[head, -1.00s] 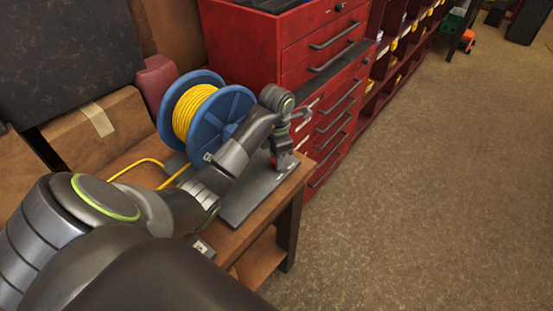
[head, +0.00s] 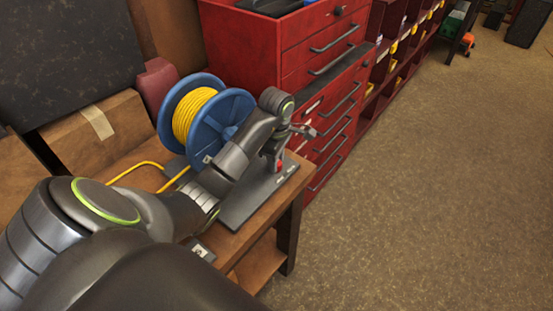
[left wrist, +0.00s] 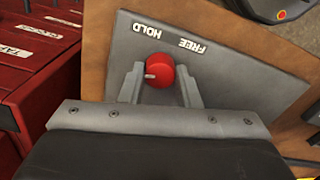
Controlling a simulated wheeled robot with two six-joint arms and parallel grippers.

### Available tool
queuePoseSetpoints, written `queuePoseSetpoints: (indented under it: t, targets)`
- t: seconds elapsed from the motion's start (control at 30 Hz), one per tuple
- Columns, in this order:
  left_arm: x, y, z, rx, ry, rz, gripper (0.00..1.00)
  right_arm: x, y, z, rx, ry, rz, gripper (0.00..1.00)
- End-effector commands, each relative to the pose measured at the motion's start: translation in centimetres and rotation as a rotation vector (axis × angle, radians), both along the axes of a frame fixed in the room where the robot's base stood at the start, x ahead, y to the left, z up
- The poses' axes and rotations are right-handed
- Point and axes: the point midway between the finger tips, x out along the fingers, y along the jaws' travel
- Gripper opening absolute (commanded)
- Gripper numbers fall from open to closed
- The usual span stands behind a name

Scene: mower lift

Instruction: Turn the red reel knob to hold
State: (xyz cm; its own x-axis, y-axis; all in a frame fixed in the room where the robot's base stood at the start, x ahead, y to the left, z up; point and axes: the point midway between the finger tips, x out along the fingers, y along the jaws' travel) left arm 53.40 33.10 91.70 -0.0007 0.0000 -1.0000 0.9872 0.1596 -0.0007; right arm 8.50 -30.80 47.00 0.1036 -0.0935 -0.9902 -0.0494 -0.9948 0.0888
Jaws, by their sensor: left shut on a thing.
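The red reel knob (left wrist: 161,71) sits on a grey plate (left wrist: 235,85) in the left wrist view. A white mark on the knob points to the left of that picture. The words HOLD and FREE are printed on the plate above the knob. My left gripper (left wrist: 160,83) is shut on the knob, one finger on each side. In the head view my left gripper (head: 277,160) points down at the plate's far right end, and only a little red of the knob shows. The blue reel (head: 220,125) with yellow cord stands behind my arm. My right gripper is not in view.
The plate lies on a wooden bench (head: 230,240). A red drawer cabinet (head: 250,50) stands close behind the gripper. A cardboard box (head: 100,135) is at the left. Open floor lies to the right.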

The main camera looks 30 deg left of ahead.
Motion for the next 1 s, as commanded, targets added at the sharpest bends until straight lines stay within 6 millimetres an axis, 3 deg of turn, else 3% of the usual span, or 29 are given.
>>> queuePoseSetpoints:
  t: [0.7, 0.73, 0.9, 1.0]
  targets:
    - [0.05, 0.02, 0.06, 0.001, -0.002, -0.081, 0.07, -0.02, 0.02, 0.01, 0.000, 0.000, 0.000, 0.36]
    - [0.05, 0.02, 0.06, 0.001, -0.002, -0.081, 0.31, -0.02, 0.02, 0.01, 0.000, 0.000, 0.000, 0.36]
    - [0.04, 0.02, 0.05, 0.000, -0.002, -0.080, 0.51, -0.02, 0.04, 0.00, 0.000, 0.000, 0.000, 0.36]
    - [0.03, 0.01, 0.04, 0.000, -0.001, -0.080, 0.51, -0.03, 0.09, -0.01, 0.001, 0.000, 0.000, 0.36]
